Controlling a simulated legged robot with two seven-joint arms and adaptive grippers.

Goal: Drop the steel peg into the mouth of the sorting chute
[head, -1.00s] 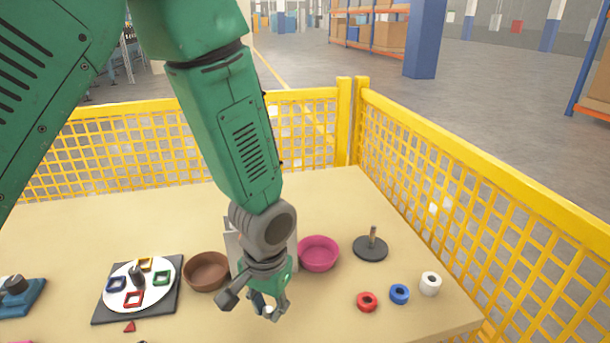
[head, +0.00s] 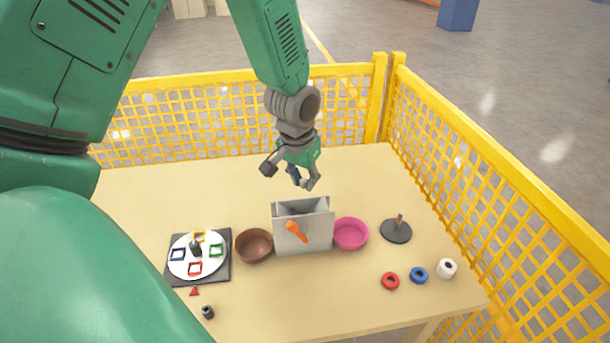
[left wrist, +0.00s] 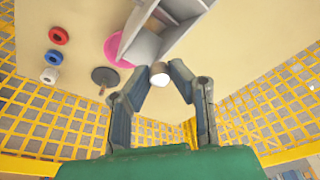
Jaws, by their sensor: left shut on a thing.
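The sorting chute (head: 320,236) is a grey box with an open top and an orange piece (head: 297,231) on its front. It stands mid-table in the head view, and its open, divided top also shows in the left wrist view (left wrist: 143,46). My left gripper (head: 304,184) hangs above and just behind the chute in the head view. In the left wrist view its fingertips close on the steel peg (left wrist: 159,72), a short cylinder with a pale end. The peg appears beside the chute's mouth there, not inside it. My right gripper is out of view.
A brown bowl (head: 254,246) and a pink bowl (head: 350,234) flank the chute closely. A dark base with a post (head: 396,231) and red, blue and white rings are at right. A round sorting plate (head: 183,263) is at left. Yellow mesh fencing borders the table.

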